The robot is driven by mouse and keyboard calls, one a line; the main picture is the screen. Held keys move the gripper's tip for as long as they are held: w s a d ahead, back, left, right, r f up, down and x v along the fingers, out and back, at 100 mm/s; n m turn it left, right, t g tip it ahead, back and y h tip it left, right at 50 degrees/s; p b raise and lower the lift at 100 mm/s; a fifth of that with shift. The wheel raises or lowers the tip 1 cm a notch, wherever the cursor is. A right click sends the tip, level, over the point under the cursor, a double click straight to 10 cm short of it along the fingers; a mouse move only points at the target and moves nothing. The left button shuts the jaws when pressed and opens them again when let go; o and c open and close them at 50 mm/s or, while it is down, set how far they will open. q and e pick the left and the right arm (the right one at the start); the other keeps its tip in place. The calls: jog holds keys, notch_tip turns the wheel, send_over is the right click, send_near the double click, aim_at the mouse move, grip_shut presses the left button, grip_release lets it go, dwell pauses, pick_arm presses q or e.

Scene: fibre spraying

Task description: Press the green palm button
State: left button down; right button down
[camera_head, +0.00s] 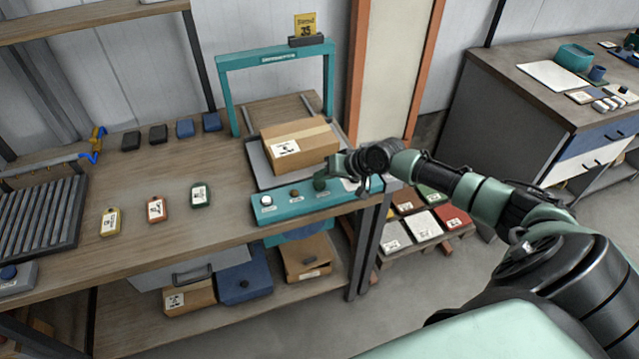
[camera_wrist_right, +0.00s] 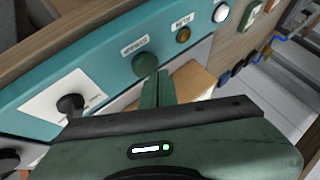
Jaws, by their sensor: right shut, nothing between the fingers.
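The green palm button (camera_head: 320,183) is on the teal control panel (camera_head: 330,198) at the front right of the workbench. In the right wrist view the round green button (camera_wrist_right: 146,64) sits beside a label plate. My right gripper (camera_head: 332,166) is shut and empty, over the panel close to the button. In the right wrist view the closed fingertips (camera_wrist_right: 160,80) appear at the button's lower edge. I cannot tell whether they touch it. My left gripper is not in view.
An amber button (camera_head: 294,193) and a white button (camera_head: 266,200) share the panel. The right wrist view also shows a black knob (camera_wrist_right: 70,103) on a white plate. A cardboard box (camera_head: 300,144) stands behind the panel under a teal frame (camera_head: 275,57).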

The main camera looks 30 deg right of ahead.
aim_at(323, 185)
jog(key=shift+f, duration=0.6)
dwell(0.8)
jog(key=shift+r, duration=0.15)
jog(key=shift+r+p, duration=0.65)
jog(key=shift+r, duration=0.15)
notch_tip(323, 185, up, 5)
jog(key=p, duration=0.4)
jog(key=shift+p, duration=0.4)
dwell(1.4)
